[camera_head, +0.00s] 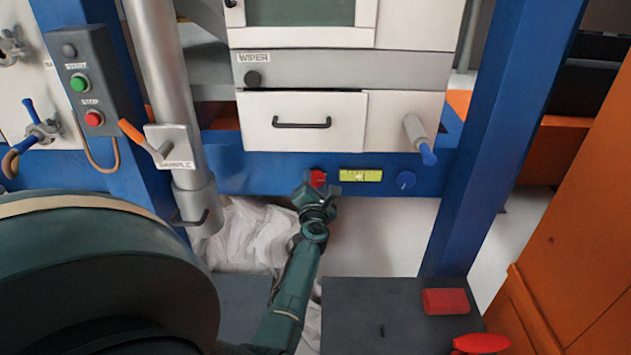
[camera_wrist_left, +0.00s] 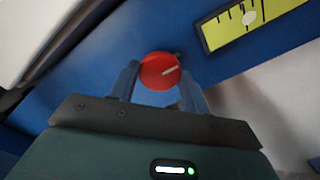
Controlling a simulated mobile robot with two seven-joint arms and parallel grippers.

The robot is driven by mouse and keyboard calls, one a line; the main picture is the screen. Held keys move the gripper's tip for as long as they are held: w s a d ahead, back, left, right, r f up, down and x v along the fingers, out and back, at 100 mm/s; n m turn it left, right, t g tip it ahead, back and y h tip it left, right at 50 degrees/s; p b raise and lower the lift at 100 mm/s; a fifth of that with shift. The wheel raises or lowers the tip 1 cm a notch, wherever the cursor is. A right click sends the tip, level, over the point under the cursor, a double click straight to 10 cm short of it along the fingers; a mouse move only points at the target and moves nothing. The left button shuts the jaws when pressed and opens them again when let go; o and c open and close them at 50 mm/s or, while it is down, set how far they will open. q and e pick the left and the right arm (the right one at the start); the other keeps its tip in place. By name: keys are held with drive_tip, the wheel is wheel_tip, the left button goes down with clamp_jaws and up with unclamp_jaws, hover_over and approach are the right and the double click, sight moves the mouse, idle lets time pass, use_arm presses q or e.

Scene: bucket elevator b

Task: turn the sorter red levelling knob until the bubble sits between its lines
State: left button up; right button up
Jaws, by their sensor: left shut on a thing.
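The red levelling knob (camera_head: 318,178) sits on the blue beam below the white drawer. My left gripper (camera_head: 315,188) reaches up to it and is shut on it. In the left wrist view the red knob (camera_wrist_left: 160,70) shows between the two fingers (camera_wrist_left: 162,85), with a pale slanted mark on its face. The yellow-green bubble level (camera_head: 361,175) is just right of the knob. In the left wrist view the level (camera_wrist_left: 225,35) shows a pale round bubble (camera_wrist_left: 249,17) among dark lines; I cannot tell exactly how it sits between them. My right gripper is not in view.
A red block (camera_head: 446,301) lies on the dark surface (camera_head: 370,320) below.

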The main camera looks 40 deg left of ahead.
use_arm(q)
drive_tip(key=m+p, duration=0.1)
drive_tip(key=m, duration=0.1)
drive_tip(key=shift+r+m, duration=0.15)
drive_tip(key=shift+m, duration=0.15)
drive_tip(key=shift+m+p, duration=0.3)
drive_tip(key=shift+m, duration=1)
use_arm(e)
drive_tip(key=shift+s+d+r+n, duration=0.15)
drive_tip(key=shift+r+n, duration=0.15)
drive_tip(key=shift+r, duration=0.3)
use_arm(q)
drive_tip(key=o, duration=1)
drive_tip(key=shift+f, duration=0.2)
